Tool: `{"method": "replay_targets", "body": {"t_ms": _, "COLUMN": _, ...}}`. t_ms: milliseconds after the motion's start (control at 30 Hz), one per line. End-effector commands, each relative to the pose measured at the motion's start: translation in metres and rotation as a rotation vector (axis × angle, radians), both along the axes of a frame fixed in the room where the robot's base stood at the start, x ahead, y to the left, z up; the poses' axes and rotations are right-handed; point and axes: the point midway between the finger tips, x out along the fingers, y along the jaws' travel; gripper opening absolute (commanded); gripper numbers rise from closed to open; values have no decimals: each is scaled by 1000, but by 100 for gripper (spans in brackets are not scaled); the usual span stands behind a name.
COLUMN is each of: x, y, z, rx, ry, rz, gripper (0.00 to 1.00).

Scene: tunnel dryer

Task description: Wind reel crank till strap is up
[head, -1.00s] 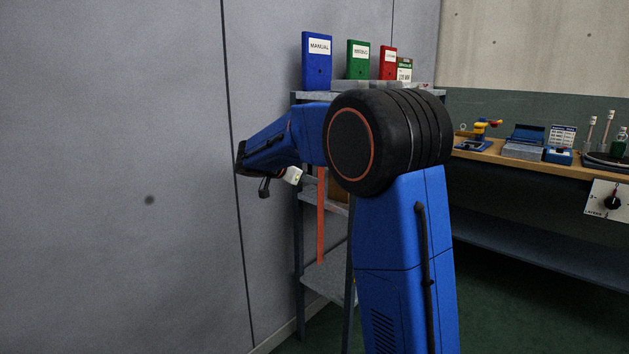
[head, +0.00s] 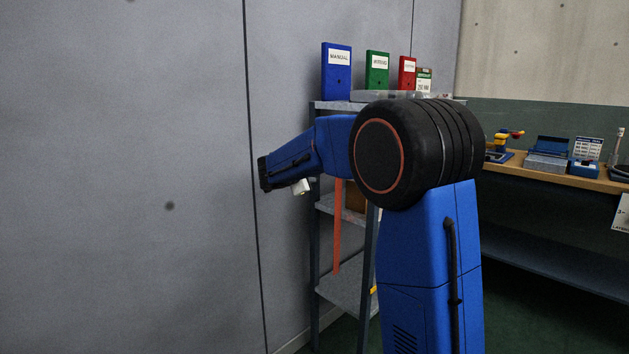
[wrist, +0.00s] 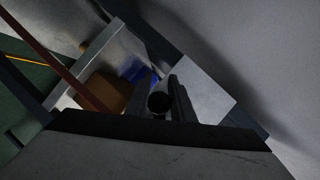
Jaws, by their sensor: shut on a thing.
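In the wrist view, my gripper (wrist: 168,98) is shut on a dark round crank knob (wrist: 159,102), seen end-on between the fingers. A pale grey plate (wrist: 207,92) lies just behind the fingers; I cannot tell whether it is part of the reel. The orange-red strap (head: 337,232) hangs straight down in front of the shelf rack in the head view. It also crosses the wrist view (wrist: 62,62) at the left. In the head view my arm hides the gripper, the crank and the strap's top. A small white piece (head: 302,187) shows below my forearm.
The shelf rack (head: 345,284) stands close behind my arm, with blue (head: 337,78), green (head: 377,74) and red (head: 407,76) binders on top. A grey wall (head: 150,180) is at the left. A workbench (head: 560,175) with instruments is at the right.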

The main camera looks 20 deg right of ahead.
Motion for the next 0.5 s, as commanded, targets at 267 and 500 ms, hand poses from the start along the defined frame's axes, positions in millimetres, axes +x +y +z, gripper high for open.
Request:
{"method": "replay_targets", "body": {"t_ms": 267, "x": 4, "y": 2, "z": 6, "rx": 26, "ry": -72, "rz": -1, "gripper": 0}}
{"method": "replay_targets", "body": {"t_ms": 500, "x": 5, "y": 2, "z": 7, "rx": 30, "ry": -83, "rz": 0, "gripper": 0}}
